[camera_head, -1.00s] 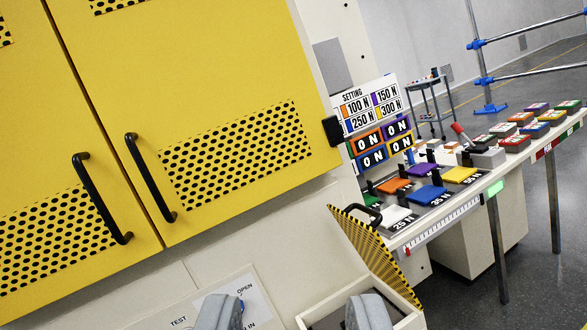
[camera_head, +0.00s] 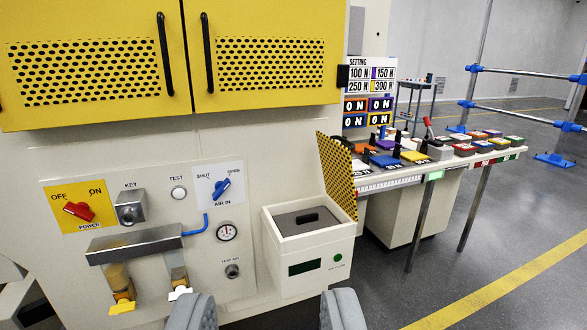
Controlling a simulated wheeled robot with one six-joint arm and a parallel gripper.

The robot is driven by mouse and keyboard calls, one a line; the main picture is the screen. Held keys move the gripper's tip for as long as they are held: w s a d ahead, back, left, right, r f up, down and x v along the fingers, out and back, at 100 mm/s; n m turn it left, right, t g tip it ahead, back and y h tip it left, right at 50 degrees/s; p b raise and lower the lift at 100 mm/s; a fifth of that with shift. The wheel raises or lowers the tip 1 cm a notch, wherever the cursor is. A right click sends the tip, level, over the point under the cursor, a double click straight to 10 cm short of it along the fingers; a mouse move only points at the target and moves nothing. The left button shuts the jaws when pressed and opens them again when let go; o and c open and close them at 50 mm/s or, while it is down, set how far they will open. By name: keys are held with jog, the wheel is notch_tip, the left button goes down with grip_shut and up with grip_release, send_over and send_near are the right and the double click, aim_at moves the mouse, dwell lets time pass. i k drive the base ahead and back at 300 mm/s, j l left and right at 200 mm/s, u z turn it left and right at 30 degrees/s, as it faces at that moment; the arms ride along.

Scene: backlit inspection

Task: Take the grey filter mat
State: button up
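A white box (camera_head: 322,262) stands out from the front of the machine, right of the control panel. Its yellow-and-black lid (camera_head: 338,172) stands open on the right side. Inside lies a flat grey piece (camera_head: 290,224), which looks like the filter mat, with a black grip (camera_head: 307,217) on top. It sits just below the box rim. My gripper (camera_head: 267,312) is open and empty, its two grey fingers at the bottom edge of the picture. The box is farther ahead, above the gap between them and a little to the right. Nothing touches the fingers.
Left of the box are a red power knob (camera_head: 79,211), a blue air knob (camera_head: 222,189) and a metal bar (camera_head: 133,243). Yellow doors with black handles (camera_head: 208,53) are above. A table (camera_head: 440,170) with coloured blocks stands right. The floor at right front is clear.

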aim_at(290, 225)
jog(key=i+l+u, duration=0.2)
jog(key=i+l, duration=0.15)
jog(key=l, duration=0.3)
jog(key=i+l+u, duration=0.2)
jog(key=i+l, duration=0.15)
jog(key=l, duration=0.3)
jog(key=i+l+u, duration=0.1)
jog(key=l, duration=0.25)
jog(key=i+l+u, duration=0.1)
jog(key=l, duration=0.3)
jog(key=u, duration=0.25)
jog(key=i, duration=0.05)
